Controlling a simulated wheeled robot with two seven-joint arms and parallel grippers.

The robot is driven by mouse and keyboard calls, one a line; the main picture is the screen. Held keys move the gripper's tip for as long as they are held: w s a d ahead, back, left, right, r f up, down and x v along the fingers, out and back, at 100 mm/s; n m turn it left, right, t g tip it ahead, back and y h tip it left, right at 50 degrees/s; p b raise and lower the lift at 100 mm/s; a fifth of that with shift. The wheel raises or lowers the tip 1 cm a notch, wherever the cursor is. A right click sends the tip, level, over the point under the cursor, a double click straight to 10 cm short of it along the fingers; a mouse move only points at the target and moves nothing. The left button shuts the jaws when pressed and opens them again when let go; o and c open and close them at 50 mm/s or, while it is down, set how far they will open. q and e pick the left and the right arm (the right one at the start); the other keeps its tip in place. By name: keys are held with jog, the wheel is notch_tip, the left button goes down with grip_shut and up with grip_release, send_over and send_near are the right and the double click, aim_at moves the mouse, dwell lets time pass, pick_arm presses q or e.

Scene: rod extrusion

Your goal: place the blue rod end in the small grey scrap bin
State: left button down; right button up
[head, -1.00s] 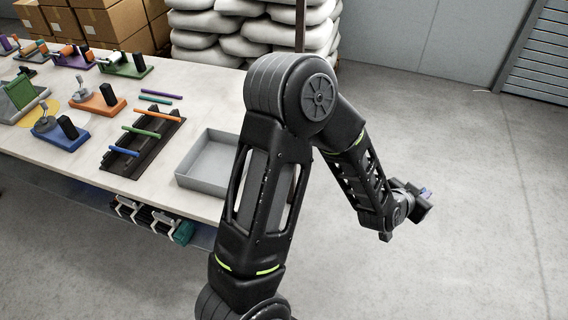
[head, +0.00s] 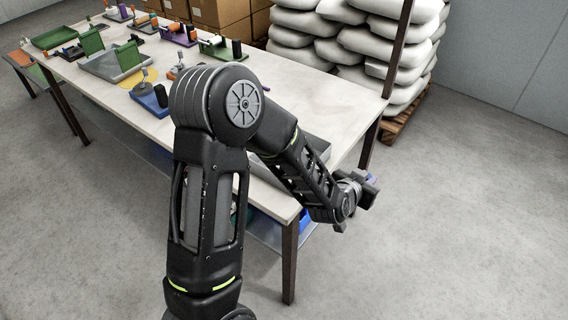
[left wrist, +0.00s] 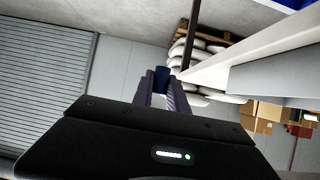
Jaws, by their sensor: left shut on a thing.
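My left gripper (head: 368,192) is out past the table's right end, over the floor in the head view. In the head view the rod end cannot be made out. A grey open tray (head: 318,146) on the table is mostly hidden behind my left arm; I cannot tell whether it is the small grey scrap bin. No other grey bin shows clearly. My right gripper is not in view.
The table (head: 340,105) carries several coloured fixtures, a blue one (head: 150,100) among them. A blue container (head: 306,222) shows under its right end. White sacks (head: 370,45) are stacked on a pallet behind, with cardboard boxes (head: 218,12) beside them. The floor at right is clear.

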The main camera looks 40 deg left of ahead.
pick_arm(q)
jog(key=w+a+r+m+h+b, duration=0.2)
jog(key=w+a+r+b, duration=0.2)
jog(key=w+a+r, duration=0.3)
jog(key=s+a+f+b, duration=0.1)
jog(key=s+a, duration=0.5)
jog(key=a, duration=1)
jog(key=shift+a+f+b, duration=0.15)
jog(key=shift+b, duration=0.7)
jog(key=shift+f, duration=0.1)
jog(key=shift+h, duration=0.3)
notch_tip(320, 180, down, 5)
jog(key=shift+r+b, duration=0.15)
jog(key=shift+b, duration=0.95)
